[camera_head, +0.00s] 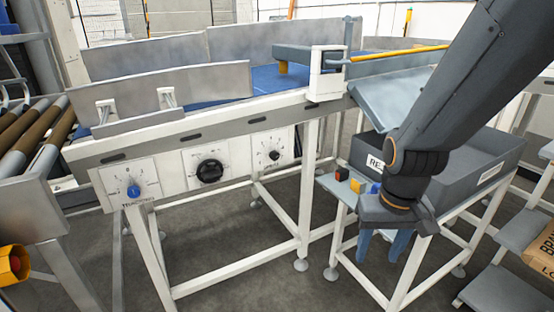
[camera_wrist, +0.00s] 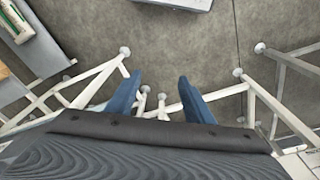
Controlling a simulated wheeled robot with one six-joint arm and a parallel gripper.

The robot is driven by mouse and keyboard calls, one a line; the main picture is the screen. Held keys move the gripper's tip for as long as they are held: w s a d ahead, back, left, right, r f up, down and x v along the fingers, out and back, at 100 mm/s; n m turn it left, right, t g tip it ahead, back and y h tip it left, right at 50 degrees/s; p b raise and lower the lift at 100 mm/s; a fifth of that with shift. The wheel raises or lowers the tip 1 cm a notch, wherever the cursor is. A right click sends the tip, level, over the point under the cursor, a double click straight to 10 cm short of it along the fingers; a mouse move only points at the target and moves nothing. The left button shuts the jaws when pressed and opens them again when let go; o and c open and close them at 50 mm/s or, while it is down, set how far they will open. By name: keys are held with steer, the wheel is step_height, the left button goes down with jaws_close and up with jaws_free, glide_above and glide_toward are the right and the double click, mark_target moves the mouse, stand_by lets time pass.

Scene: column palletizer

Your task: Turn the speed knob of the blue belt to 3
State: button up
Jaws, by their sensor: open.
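The blue belt (camera_head: 225,87) runs along the top of a white-framed conveyor in the head view. Three dial panels are on its front side: a blue knob (camera_head: 134,191) at left, a large black knob (camera_head: 210,171) in the middle and a small black knob (camera_head: 274,155) at right. Their scale numbers and labels are too small to read, so I cannot tell their settings. My gripper (camera_head: 384,246) points down, right of the conveyor and well apart from all knobs. Its blue fingers are open and empty, also in the wrist view (camera_wrist: 160,98), where no knob shows.
A grey bin (camera_head: 478,158) on a white stand is behind my gripper. A small shelf with coloured blocks (camera_head: 350,180) juts out beside it. Rollers (camera_head: 28,128) and a yellow box with a red button (camera_head: 14,265) are at left. The floor before the panels is clear.

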steer(key=w+f+t, duration=0.2)
steer(key=w+t, duration=0.1)
steer(key=w, duration=0.8)
steer(key=n+t+y, duration=0.5)
steer(key=t+y, duration=0.5)
steer(key=t, duration=0.1)
glide_toward(276, 156)
steer(key=shift+h, duration=0.4)
steer(key=x, duration=0.8)
steer(key=shift+a+r+p, duration=0.15)
steer(key=shift+a+p, duration=0.15)
steer(key=shift+p, duration=0.1)
steer(key=shift+c, duration=0.2)
steer(key=c, duration=1)
